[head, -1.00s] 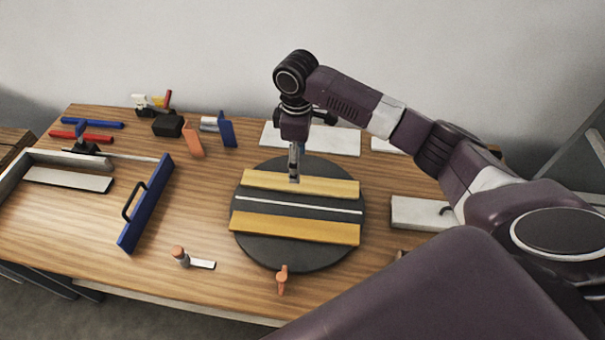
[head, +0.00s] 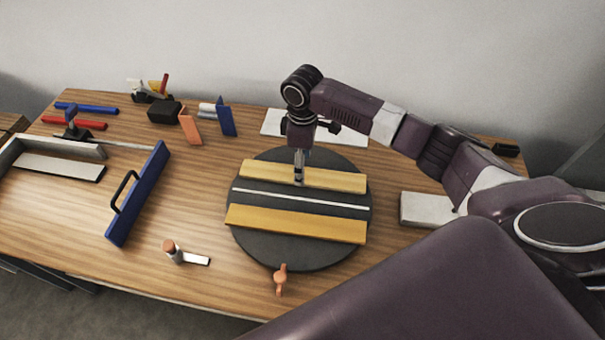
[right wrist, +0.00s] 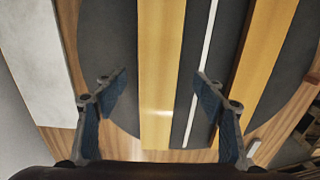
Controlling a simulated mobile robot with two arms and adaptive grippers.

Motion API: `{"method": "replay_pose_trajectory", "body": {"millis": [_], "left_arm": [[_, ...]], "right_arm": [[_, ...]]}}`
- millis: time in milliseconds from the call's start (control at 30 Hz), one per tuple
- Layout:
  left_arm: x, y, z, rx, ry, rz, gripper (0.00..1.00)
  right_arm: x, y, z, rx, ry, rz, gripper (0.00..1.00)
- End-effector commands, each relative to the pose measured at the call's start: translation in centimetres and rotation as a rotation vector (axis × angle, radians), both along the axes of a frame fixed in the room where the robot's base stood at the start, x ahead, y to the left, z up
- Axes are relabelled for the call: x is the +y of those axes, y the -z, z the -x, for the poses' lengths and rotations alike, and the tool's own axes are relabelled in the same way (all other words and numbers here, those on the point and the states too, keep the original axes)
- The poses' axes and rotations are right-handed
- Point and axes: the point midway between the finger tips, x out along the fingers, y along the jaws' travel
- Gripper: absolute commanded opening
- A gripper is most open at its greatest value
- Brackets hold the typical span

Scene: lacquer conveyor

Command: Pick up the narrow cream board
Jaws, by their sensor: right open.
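A narrow yellow-cream board (head: 335,178) lies along the back of the dark round turntable (head: 265,258). A second yellow board (head: 295,224) lies in front and looks a little wider in the head view. A thin white strip (head: 300,199) runs between them. My right gripper (head: 299,183) is over the back board, pointing down. In the right wrist view, the open fingers of my right gripper (right wrist: 162,90) are on either side of that board (right wrist: 162,60), with nothing held. The right finger overlaps the white strip (right wrist: 205,65). Exact height above the board is unclear. My left gripper is not in view.
A blue panel with a handle (head: 145,190) stands left of the turntable. An orange piece (head: 281,280) sits at its front edge. A white slab (head: 345,135) lies behind and a white block (head: 425,208) to the right. Bare wood shows left of the turntable.

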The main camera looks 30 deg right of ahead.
Motion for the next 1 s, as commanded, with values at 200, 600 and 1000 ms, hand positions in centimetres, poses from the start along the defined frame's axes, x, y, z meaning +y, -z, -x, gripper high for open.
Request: {"method": "replay_pose_trajectory", "body": {"millis": [200,600,1000], "left_arm": [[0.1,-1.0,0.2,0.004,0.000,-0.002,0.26],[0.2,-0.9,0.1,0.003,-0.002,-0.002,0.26],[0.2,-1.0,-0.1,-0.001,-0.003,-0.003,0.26]], "right_arm": [[0.0,2.7,-0.1,0.001,0.001,0.002,0.64],[0.0,3.2,-0.1,0.000,0.000,0.001,0.51],[0.0,3.1,-0.1,-0.002,0.000,0.001,0.12]]}}
